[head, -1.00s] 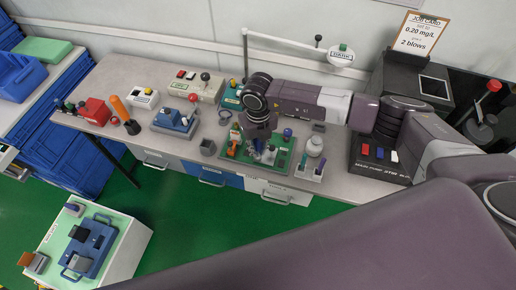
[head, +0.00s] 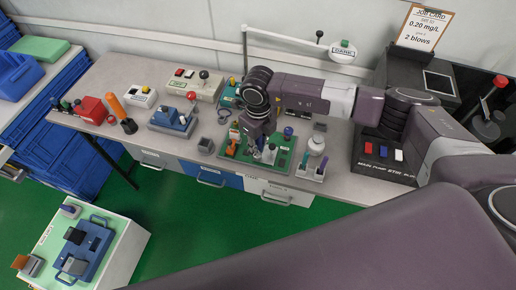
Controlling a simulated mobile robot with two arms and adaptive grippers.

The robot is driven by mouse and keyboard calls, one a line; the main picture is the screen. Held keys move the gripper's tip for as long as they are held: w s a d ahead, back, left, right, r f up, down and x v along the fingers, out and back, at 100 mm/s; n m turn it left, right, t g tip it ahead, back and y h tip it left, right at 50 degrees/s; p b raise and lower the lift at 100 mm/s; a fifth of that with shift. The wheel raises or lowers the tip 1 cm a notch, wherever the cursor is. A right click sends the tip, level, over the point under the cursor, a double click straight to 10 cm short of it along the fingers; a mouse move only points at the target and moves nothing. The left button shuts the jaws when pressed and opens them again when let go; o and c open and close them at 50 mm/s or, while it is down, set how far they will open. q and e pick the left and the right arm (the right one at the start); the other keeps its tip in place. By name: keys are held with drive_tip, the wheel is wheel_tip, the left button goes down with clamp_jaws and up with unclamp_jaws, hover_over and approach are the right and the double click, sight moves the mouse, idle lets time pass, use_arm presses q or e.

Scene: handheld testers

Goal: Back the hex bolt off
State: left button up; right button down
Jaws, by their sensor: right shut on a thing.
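My right gripper (head: 259,142) points down over the green board (head: 228,158) on the bench. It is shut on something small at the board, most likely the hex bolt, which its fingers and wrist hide. I cannot make out the bolt's head or how far it stands out. My left gripper is not in view.
My purple arm link fills the foreground.

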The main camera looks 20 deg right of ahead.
drive_tip(key=shift+n+b, duration=0.4)
drive_tip(key=shift+n, duration=0.3)
drive_tip(key=shift+n+b, duration=1.2)
drive_tip(key=shift+n, duration=0.4)
drive_tip(key=shift+w+n+b, duration=0.1)
drive_tip(key=shift+n+b, duration=0.85)
drive_tip(key=shift+n, duration=0.35)
drive_tip(key=shift+r, duration=0.1)
drive_tip(key=shift+n+b, duration=0.5)
drive_tip(key=shift+n, duration=0.1)
drive_tip(key=shift+n+b, duration=1.85)
drive_tip(key=shift+n, duration=0.55)
